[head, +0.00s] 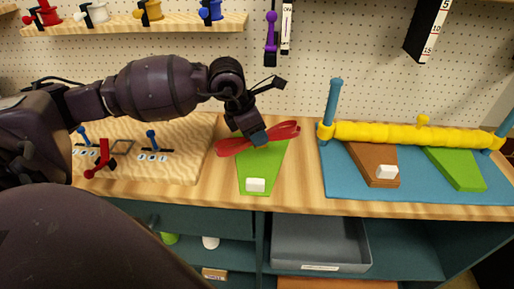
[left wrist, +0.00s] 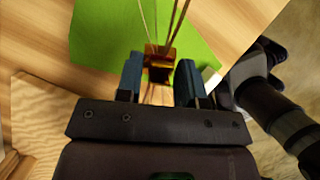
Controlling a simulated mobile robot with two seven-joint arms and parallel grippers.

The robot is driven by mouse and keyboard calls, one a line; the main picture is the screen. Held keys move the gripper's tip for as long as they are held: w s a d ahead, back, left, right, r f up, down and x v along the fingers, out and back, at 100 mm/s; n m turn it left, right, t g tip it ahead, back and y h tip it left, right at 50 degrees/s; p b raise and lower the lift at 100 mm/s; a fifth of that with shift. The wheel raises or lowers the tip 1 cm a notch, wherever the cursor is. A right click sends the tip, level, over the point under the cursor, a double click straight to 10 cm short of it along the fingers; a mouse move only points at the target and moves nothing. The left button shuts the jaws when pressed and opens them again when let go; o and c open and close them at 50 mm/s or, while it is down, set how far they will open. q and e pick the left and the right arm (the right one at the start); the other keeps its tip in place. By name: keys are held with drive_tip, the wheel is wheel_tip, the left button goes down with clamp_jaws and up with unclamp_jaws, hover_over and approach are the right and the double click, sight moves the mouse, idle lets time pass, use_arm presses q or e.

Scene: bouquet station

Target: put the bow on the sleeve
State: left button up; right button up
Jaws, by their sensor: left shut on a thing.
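The red bow (head: 287,131) lies across the upper part of the green sleeve (head: 262,165), its loops spread left and right. My left gripper (head: 260,138) comes down on the bow's middle and is shut on it. In the left wrist view, my left gripper (left wrist: 160,78) has its two blue fingers on either side of a small brownish piece with thin strands. The green sleeve (left wrist: 100,32) is behind it. I cannot tell whether the bow touches the sleeve.
A white block (head: 255,185) sits at the sleeve's near end. To the right, a blue mat (head: 335,180) holds a brown sleeve (head: 368,165), another green sleeve (head: 455,168) and a yellow roll (head: 385,134) between posts. A wooden board (head: 190,165) with small levers is at left.

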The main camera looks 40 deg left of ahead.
sight(257, 160)
use_arm(q)
wheel_tip(257, 160, down, 5)
drive_tip(key=shift+f, duration=0.1)
drive_tip(key=shift+w+a+f, duration=0.1)
drive_tip(key=shift+w+f, duration=0.05)
drive_tip(key=shift+f, duration=0.05)
drive_tip(key=shift+f, duration=0.1)
drive_tip(key=o, duration=0.9)
drive_tip(key=p+v, duration=0.1)
drive_tip(key=v, duration=1.1)
idle(0.3)
